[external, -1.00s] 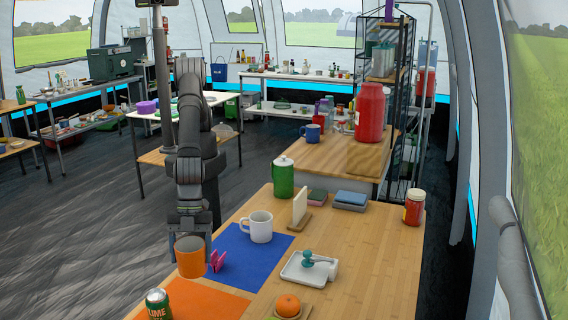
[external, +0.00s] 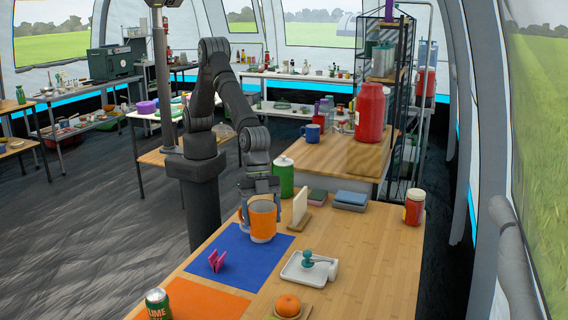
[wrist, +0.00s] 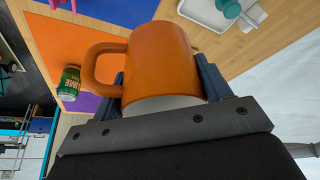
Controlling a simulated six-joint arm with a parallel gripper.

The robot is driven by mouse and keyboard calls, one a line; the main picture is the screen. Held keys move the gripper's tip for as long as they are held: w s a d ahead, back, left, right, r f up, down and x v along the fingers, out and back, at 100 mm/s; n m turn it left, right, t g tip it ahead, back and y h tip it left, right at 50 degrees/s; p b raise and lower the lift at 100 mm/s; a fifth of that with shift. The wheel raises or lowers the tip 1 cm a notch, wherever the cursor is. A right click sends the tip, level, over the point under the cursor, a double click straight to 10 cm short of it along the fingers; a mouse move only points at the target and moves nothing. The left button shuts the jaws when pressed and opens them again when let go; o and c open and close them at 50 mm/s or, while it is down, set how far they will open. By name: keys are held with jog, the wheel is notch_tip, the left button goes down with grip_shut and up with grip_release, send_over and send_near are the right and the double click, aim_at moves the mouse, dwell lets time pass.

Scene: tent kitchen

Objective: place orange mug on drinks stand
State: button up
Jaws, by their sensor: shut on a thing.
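My gripper (external: 262,192) points down over the wooden table and is shut on the orange mug (external: 263,221), above the far edge of the blue mat. In the wrist view the orange mug (wrist: 162,62) sits between the two fingers, its handle to the left.
A green canister (external: 284,176), an upright white card in a wooden holder (external: 300,207) and stacked boxes (external: 350,200) stand close by at the table's back. A red jar (external: 414,207) is at right. A white tray (external: 308,268) lies in front. The right table area is clear.

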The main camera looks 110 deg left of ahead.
jog(key=w+a+r+n, duration=0.1)
jog(key=w+a, duration=0.2)
jog(key=a, duration=0.6)
jog(key=w+a+r+n, duration=0.1)
jog(key=w+a, duration=0.2)
jog(key=a, duration=0.6)
jog(key=s+a+r+n+t+y, duration=0.1)
jog(key=a+n, duration=0.1)
jog(key=a, duration=1.2)
jog(key=s+a+r+n+t+y, duration=0.1)
jog(key=a+r+n, duration=0.1)
jog(key=a, duration=1.2)
jog(key=s+a+f+m+g+h, duration=0.1)
jog(key=s+a+m, duration=0.1)
jog(key=s+a, duration=0.5)
jog(key=s+a+m, duration=0.2)
jog(key=s+a, duration=0.1)
jog(key=a, duration=0.8)
jog(key=s+a+f+m+g+h, duration=0.15)
jog(key=s+a, duration=0.25)
jog(key=a, duration=0.5)
jog(key=r+m, duration=0.1)
jog(key=m, duration=0.4)
send_over(341, 142)
jog(key=shift+g, duration=0.45)
notch_tip(341, 142, down, 9)
jog(key=shift+s+f, duration=0.1)
jog(key=shift+f, duration=0.1)
jog(key=shift+d, duration=0.1)
